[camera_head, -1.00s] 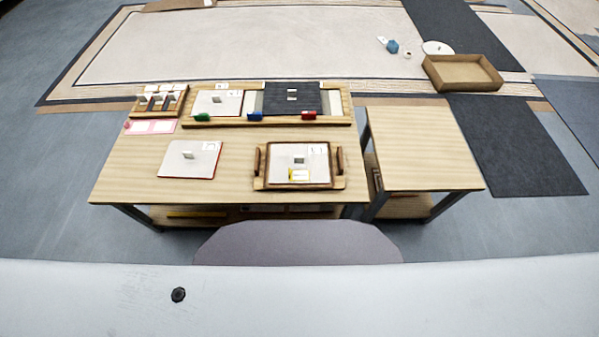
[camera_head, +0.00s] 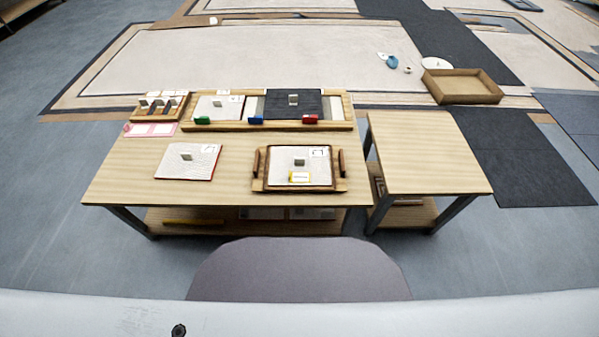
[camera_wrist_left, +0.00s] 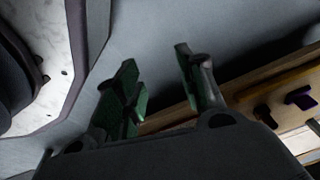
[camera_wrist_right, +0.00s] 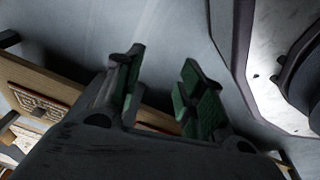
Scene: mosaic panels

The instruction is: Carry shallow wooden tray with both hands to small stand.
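The shallow wooden tray (camera_head: 257,186) sits on the front right part of the larger table (camera_head: 235,168), with an upright handle at each end. A white panel (camera_head: 315,165) with a small grey knob and a yellow label lies in it. The small stand (camera_head: 425,155), a lower-shelved wooden table, is just right of the larger table, and its top is bare. Neither gripper shows in the head view. In the left wrist view my left gripper (camera_wrist_left: 160,82) is open and empty. In the right wrist view my right gripper (camera_wrist_right: 163,82) is open and empty.
A second panel (camera_head: 188,162) lies left of the tray. A long wooden rack (camera_head: 342,124) with panels and coloured blocks runs along the back. A small sample box (camera_head: 140,112) stands back left. An open box (camera_head: 463,87) lies on the floor beyond the stand.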

